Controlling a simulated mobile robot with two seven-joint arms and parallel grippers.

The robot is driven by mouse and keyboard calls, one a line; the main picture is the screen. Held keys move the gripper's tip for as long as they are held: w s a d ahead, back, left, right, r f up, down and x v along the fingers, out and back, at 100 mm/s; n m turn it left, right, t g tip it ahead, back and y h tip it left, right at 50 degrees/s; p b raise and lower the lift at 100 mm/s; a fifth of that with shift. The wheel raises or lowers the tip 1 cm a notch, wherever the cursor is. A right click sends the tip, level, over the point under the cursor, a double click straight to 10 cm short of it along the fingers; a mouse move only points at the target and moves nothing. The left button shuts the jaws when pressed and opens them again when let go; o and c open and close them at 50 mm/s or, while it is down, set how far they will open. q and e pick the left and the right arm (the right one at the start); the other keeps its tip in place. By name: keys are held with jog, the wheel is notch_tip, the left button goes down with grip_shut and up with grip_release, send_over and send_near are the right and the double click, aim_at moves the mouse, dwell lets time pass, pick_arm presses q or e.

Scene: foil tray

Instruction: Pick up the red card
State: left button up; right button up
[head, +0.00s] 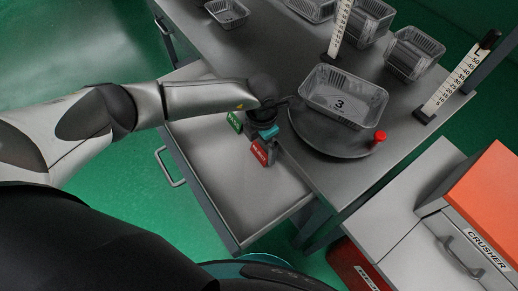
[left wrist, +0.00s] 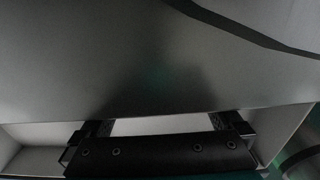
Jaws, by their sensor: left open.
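The red card (head: 261,152), with white lettering that seems to read REJECT, stands in the open drawer (head: 250,195) near the tabletop edge. A green card (head: 235,122) stands up and to the left of it. My left gripper (head: 272,122) is just above the red card, at the table edge, apart from it as far as I can tell. In the left wrist view the gripper (left wrist: 166,127) is open, its fingers wide apart with nothing seen between them. The red card is not visible in that view. My right gripper is not in view.
On the tabletop, a foil tray marked 3 (head: 345,97) sits on a round grey plate (head: 325,140) with a red knob (head: 380,136). More foil trays (head: 412,53) and upright scales (head: 460,82) stand behind. An orange-topped crusher (head: 485,200) is at the right.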

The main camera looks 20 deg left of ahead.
pick_arm(q)
jog(key=shift+r, duration=0.1)
jog(key=c, duration=1)
jog(key=shift+c, duration=0.2)
jog(key=shift+s+r, duration=0.1)
jog(key=shift+r, duration=0.05)
